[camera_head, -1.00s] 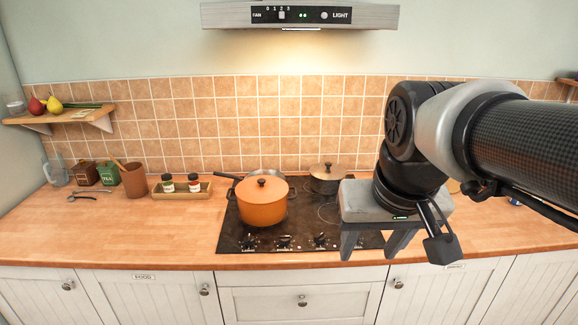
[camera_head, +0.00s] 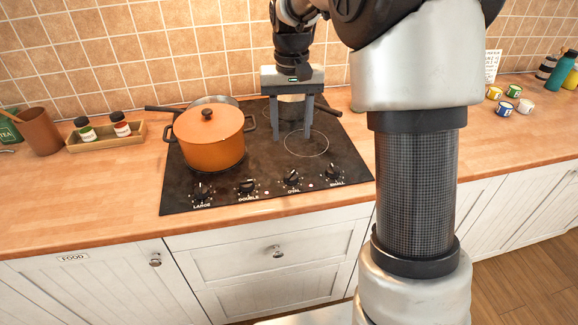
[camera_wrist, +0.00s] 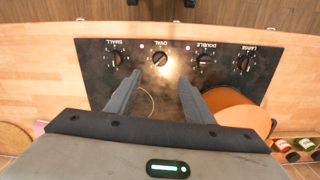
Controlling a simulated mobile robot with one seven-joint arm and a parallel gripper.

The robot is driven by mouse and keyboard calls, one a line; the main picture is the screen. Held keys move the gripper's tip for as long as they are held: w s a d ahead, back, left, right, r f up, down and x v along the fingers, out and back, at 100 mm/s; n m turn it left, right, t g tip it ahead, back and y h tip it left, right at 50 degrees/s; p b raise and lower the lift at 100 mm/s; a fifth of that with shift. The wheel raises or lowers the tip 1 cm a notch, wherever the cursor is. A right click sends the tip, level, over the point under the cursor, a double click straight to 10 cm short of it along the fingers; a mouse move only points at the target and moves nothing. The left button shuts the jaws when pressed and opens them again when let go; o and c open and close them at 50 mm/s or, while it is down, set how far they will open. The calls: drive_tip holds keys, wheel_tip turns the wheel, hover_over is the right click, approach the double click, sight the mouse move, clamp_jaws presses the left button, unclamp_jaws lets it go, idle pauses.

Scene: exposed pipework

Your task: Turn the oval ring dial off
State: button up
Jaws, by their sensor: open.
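The oval ring dial (camera_head: 291,178) is a black knob labelled OVAL on the front strip of the black hob. In the wrist view the oval dial (camera_wrist: 160,60) lies upside down near the top middle, and its grip bar looks slanted. My gripper (camera_head: 292,128) is open and empty, pointing down above the hob behind the oval dial. In the wrist view my gripper's fingers (camera_wrist: 159,80) are spread, with the dial between and beyond their tips. No contact with the dial shows.
The small dial (camera_head: 334,173), double dial (camera_head: 247,187) and large dial (camera_head: 202,191) sit on the same strip. An orange pot (camera_head: 208,143) stands left of my gripper. A pan partly hides behind my fingers. The counter front edge is clear.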

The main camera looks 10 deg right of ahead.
sight(291, 174)
wheel_tip(291, 174, down, 14)
drive_tip(key=shift+r+b, duration=0.1)
drive_tip(key=shift+b, duration=0.65)
drive_tip(key=shift+c, duration=0.2)
drive_tip(key=c, duration=1)
